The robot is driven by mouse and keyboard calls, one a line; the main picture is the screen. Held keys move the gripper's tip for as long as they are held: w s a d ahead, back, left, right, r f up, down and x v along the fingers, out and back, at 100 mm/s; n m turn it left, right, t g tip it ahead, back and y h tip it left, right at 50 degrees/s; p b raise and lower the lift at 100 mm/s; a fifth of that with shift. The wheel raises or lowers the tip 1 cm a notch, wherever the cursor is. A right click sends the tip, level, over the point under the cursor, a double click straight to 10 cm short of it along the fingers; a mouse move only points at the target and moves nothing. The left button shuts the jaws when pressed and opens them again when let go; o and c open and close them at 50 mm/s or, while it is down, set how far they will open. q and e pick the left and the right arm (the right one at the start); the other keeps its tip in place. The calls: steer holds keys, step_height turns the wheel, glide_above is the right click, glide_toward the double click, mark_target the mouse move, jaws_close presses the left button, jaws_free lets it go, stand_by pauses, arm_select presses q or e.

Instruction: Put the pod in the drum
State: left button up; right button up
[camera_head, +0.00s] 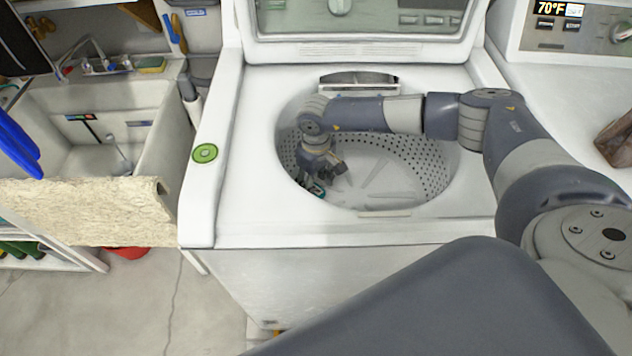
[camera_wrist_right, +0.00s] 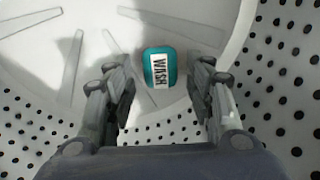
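The pod is a small teal block with a white "WASH" label (camera_wrist_right: 160,67), seen in the right wrist view between and just beyond my right fingertips. In the head view a bit of teal pod (camera_head: 317,188) shows beside the gripper, low in the drum. The drum (camera_head: 395,185) is the washer's round white tub with a perforated wall. My right gripper (camera_head: 323,174) reaches down inside its left part. The wrist view shows this gripper (camera_wrist_right: 160,90) open, with a gap on each side of the pod. I cannot tell whether the pod touches the drum floor. My left gripper is not in view.
The washer's white top and rim (camera_head: 225,200) surround the drum opening, and its control panel (camera_head: 370,20) stands behind. A utility sink (camera_head: 150,115) is at left, with a beige cloth (camera_head: 90,210) over its front. Another white appliance (camera_head: 570,75) stands at right.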

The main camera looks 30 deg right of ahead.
stand_by(0.3)
steer(key=shift+r+p, duration=0.25)
steer(key=shift+p, duration=0.05)
steer(key=shift+w+r+p, duration=0.1)
steer(key=shift+r+p, duration=0.35)
steer(key=shift+r, duration=0.35)
step_height(320, 180, up, 11)
steer(key=b, duration=0.1)
steer(key=shift+b, duration=0.4)
